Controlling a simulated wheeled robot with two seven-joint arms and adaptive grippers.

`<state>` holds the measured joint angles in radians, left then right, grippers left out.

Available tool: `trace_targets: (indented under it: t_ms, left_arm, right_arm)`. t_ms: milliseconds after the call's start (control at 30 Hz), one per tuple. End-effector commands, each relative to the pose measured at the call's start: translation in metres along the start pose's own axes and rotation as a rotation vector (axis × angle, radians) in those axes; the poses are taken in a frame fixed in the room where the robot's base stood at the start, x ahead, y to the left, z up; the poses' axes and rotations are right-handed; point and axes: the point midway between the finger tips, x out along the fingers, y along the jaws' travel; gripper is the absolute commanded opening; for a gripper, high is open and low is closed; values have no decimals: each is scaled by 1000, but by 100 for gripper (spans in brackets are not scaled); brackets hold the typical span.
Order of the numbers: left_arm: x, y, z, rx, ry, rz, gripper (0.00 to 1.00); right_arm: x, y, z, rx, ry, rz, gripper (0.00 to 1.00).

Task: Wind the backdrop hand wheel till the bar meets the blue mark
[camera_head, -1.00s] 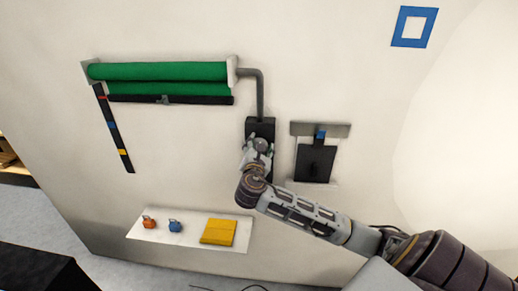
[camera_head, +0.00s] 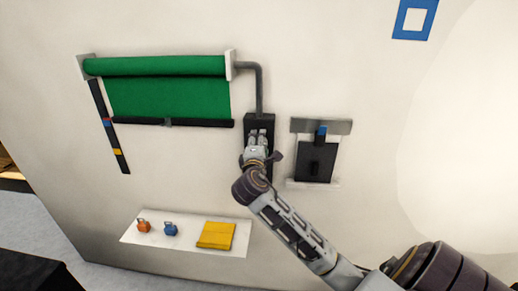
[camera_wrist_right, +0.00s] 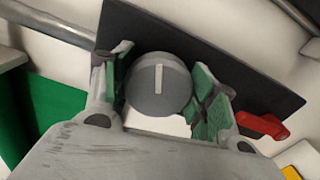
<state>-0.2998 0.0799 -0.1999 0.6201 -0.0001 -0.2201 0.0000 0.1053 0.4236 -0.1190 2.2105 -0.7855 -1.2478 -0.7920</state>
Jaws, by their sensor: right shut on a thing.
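The green backdrop (camera_head: 165,98) hangs partly unrolled from its roller (camera_head: 155,66) on the wall. Its black bar (camera_head: 185,123) looks about level with the blue mark (camera_head: 107,122) on the dark strip (camera_head: 115,145) at the left. My right gripper (camera_head: 257,138) is at the black plate (camera_head: 260,120) below the grey pipe. In the right wrist view, the grey round hub (camera_wrist_right: 158,86) of the hand wheel, with a white line, sits between the green-padded fingers of my right gripper (camera_wrist_right: 160,95), which is shut on it. My left gripper is out of view.
Right of the wheel is a dark panel (camera_head: 316,162) with a blue-tipped lever. A white shelf (camera_head: 185,244) below holds an orange weight (camera_head: 143,226), a blue weight (camera_head: 170,229) and a yellow folded cloth (camera_head: 216,235). A red part (camera_wrist_right: 262,126) shows beside my right finger.

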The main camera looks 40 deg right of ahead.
Motion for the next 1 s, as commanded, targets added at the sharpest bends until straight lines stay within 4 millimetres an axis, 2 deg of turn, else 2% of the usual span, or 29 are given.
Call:
trace_targets:
  t_ms: [100, 400, 867, 900, 1000]
  left_arm:
    - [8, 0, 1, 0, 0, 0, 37]
    - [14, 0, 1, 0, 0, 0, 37]
    - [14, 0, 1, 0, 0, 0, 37]
    - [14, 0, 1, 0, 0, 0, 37]
    - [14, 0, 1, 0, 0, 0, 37]
  right_arm:
    - [0, -3, 0, 82, -2, -3, 34]
    - [0, -3, 0, 197, 0, -3, 34]
    - [0, -3, 0, 214, 0, -4, 34]
    - [0, -3, 0, 214, 0, -4, 59]
    - [0, -3, 0, 214, 0, -4, 72]
